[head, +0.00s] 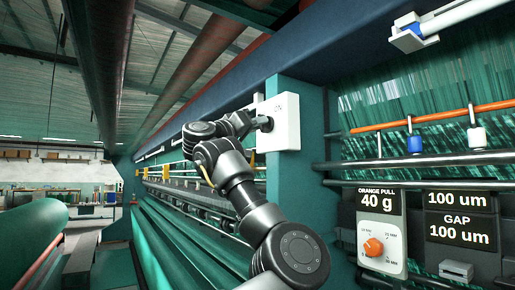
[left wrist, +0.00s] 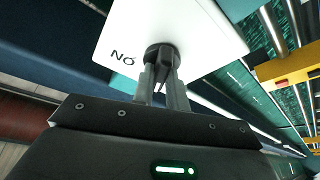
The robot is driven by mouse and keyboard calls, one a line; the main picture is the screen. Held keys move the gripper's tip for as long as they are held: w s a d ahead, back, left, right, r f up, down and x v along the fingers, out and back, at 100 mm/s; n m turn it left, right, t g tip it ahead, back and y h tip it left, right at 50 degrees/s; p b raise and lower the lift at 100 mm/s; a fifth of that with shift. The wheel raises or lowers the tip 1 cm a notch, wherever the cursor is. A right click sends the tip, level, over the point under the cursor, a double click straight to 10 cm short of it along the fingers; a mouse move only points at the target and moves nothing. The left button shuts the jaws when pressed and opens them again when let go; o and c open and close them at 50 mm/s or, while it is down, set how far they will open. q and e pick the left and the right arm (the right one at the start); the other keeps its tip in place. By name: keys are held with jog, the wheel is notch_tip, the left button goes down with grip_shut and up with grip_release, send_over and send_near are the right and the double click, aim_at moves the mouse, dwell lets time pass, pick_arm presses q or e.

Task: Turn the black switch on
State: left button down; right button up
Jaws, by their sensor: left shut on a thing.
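The black switch (left wrist: 161,53) is a round knob on a white box (head: 288,131) marked "ON", mounted on a teal post of the machine. In the head view the switch (head: 266,123) sits on the box's left part, mostly behind my gripper. My left gripper (head: 258,123) reaches it from the left. In the left wrist view the two fingers of my left gripper (left wrist: 160,82) are closed on the knob. The "ON" lettering shows upside down beside the knob there. I cannot tell which way the switch is set. My right gripper is not in view.
A grey panel with an orange knob (head: 373,247) and "40 g" stands at lower right, beside a black "GAP 100 um" display (head: 461,216). Rails (head: 420,161) and green threads are behind. Large rollers (head: 103,60) run along the upper left. A green roll (head: 35,235) lies lower left.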

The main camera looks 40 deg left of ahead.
pick_arm(q)
jog(key=shift+w+a+m+g+h+b, duration=0.1)
jog(key=shift+m+g+h+b, duration=0.9)
jog(key=shift+m, duration=2.35)
jog(key=shift+s+a+m+g+h+b, duration=0.25)
jog(key=shift+m+h+b, duration=0.9)
jog(key=shift+m+h, duration=1.6)
jog(key=shift+w+m+g+h+b, duration=0.25)
jog(key=shift+m+g+h+b, duration=0.65)
jog(key=shift+m, duration=3)
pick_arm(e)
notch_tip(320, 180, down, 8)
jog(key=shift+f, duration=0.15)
pick_arm(q)
jog(key=shift+m, duration=0.3)
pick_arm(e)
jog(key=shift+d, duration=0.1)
pick_arm(q)
jog(key=c, duration=1.4)
grip_release()
jog(key=b+v, duration=0.5)
jog(key=v, duration=0.5)
jog(key=shift+s+a, duration=0.25)
jog(key=shift+s, duration=0.05)
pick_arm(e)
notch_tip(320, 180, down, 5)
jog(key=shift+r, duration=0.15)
